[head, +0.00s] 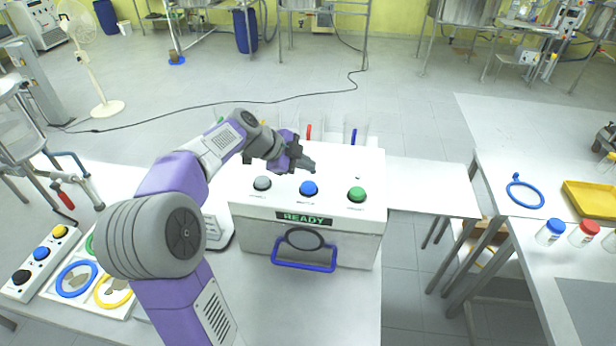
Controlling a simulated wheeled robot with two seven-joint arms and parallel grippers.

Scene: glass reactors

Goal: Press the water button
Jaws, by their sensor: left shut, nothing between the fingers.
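A white box-shaped machine (337,236) stands on the white table in the middle, with a lit green "READY" display (304,218) on its front. On its top are a grey button (262,183), a blue button (309,188) and a green button (357,194). The labels under the buttons are too small to read. My left gripper (312,166) is shut and empty. It appears above the machine's top, just behind the blue button in the picture, apart from the button as far as I can tell. My right gripper is not in view.
Clear vessels with red and blue parts (356,130) stand behind the machine. A blue handle (303,267) sticks out at its front. A button panel (41,254) lies at the left. The right table holds a blue ring (525,206), a yellow tray (590,212) and capped jars (583,233).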

